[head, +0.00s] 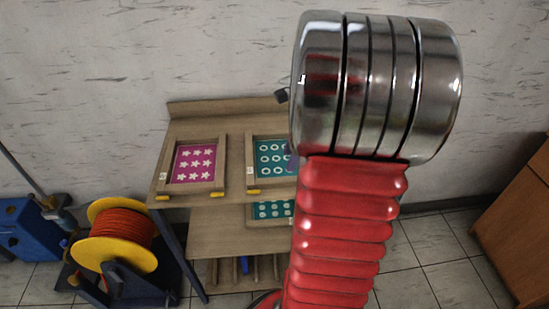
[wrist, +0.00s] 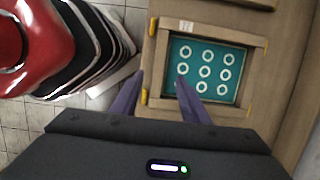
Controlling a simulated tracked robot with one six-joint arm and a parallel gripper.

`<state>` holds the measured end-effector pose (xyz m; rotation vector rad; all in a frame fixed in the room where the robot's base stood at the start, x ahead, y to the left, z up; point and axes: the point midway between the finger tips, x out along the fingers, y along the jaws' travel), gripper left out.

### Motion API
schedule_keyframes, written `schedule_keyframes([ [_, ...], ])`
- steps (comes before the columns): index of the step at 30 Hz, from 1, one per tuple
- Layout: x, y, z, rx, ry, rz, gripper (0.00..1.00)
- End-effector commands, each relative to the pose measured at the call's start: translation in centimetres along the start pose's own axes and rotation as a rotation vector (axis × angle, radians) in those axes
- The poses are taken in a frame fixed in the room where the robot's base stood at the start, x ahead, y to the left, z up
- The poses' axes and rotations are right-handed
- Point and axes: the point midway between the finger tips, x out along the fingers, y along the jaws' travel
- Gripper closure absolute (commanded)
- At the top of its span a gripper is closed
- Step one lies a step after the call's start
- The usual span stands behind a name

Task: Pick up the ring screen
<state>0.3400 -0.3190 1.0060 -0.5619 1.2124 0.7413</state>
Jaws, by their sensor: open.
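The ring screen is a wooden frame around teal mesh with white rings. It lies on the upper shelf in the head view (head: 249,160), its right part hidden by my arm. In the wrist view the ring screen (wrist: 158,62) is seen from above, with yellow marks on its left side. My gripper (wrist: 161,76) is open, with two purple fingers. One finger tip is just outside the frame's left side and the other is over the mesh, so they straddle that side. I cannot tell the height gap. Nothing is held.
A pink star screen (head: 219,162) lies left of the ring screen. A teal dotted screen (head: 259,221) is on the lower shelf of the wooden rack (head: 210,113). A yellow reel of orange cord (head: 97,255) stands left, a brown cabinet (head: 520,220) right.

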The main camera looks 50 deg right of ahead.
Motion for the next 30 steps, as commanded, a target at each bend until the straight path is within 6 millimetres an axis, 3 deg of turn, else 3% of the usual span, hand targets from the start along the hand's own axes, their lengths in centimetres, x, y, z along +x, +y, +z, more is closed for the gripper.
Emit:
schedule_keyframes([
  [6, 3.1, 0.1, 0.0, 0.0, -0.001, 0.002, 0.59],
  [22, 4.3, 0.1, 0.1, -0.001, 0.0, 0.001, 0.59],
  [30, 7.6, 0.2, 0.2, -0.002, 0.0, 0.002, 0.59],
])
